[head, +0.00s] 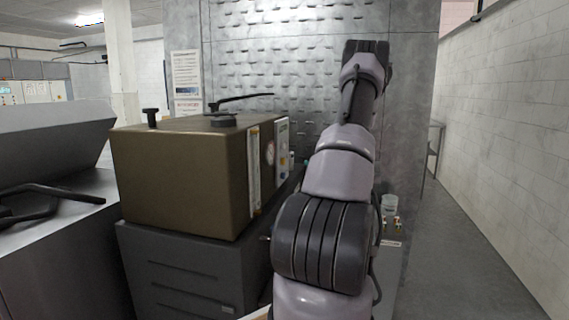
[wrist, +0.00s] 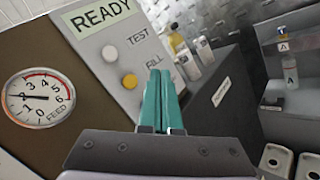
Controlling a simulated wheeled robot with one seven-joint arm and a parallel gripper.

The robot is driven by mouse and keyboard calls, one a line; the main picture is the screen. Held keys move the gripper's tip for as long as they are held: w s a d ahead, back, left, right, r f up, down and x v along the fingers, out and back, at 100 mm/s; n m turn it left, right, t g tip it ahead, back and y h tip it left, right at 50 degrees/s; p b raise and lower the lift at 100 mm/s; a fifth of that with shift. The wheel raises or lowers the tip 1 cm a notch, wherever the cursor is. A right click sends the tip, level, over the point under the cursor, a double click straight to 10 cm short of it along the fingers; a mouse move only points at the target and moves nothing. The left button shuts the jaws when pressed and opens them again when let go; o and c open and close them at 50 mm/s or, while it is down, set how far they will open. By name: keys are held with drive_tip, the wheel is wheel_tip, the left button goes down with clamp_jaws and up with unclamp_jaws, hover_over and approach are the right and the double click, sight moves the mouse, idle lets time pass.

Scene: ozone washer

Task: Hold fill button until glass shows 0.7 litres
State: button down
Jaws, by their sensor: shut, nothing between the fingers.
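The yellow button (wrist: 130,81) beside the word FILL is on a pale panel (wrist: 98,62) in the wrist view. A white button (wrist: 110,53) beside TEST is above it, and a READY sign (wrist: 100,14) is at the top. My gripper (wrist: 160,76) has teal fingers closed together with nothing between them. Its tips appear just right of the yellow button; I cannot tell whether they touch the panel.
A round FEED gauge (wrist: 38,97) is left of the panel. The olive machine (head: 180,180) sits on a dark cabinet (head: 180,270). Small bottles (wrist: 202,50) and a labelled vial (wrist: 290,72) stand to the right. The floor aisle (head: 465,260) by the right wall is clear.

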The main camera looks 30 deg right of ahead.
sight(283, 161)
drive_tip(key=w+a, duration=0.4)
drive_tip(key=shift+w, duration=0.3)
drive_tip(key=shift+w, duration=0.1)
idle(1.9)
drive_tip(key=shift+w+a, duration=0.2)
drive_tip(key=shift+a, duration=0.05)
drive_tip(key=shift+w+a, duration=0.35)
drive_tip(key=shift+w, duration=0.05)
idle(4.7)
